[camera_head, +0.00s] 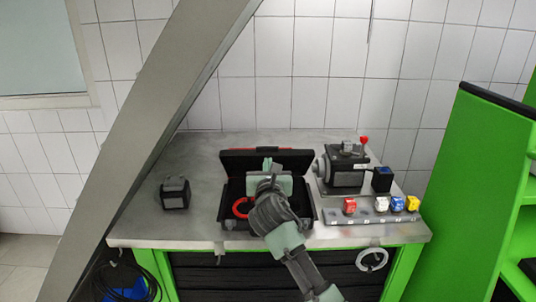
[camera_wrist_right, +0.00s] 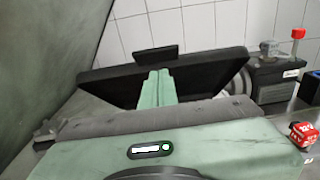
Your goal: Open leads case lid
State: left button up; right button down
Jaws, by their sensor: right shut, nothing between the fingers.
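The leads case (camera_head: 309,213) is a black box on the metal bench, with a red coiled lead (camera_head: 241,207) showing inside at its left. Its black lid (camera_head: 300,158) stands raised at the back of the case. In the right wrist view the lid (camera_wrist_right: 110,78) stretches across behind my fingers. My right gripper (camera_head: 267,163) is over the case with its green fingers in front of the lid. In the right wrist view its fingers (camera_wrist_right: 157,80) are together with nothing between them. Whether they touch the lid is unclear. My arm hides much of the case's inside. My left gripper is not seen.
A pump with a red knob (camera_head: 345,175) stands right of the case. Red, white, blue and yellow connectors sit on a grey strip (camera_head: 340,217) at the front right. A small dark box (camera_head: 175,193) stands at the left. A large slanted beam crosses the left side.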

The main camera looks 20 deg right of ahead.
jog(key=shift+w+d+r, duration=0.15)
jog(key=shift+w+r, duration=0.6)
jog(key=shift+r, duration=0.15)
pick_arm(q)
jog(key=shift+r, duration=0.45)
pick_arm(e)
jog(key=shift+w, duration=0.1)
pick_arm(q)
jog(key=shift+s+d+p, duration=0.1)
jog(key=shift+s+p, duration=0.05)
jog(key=shift+p, duration=0.15)
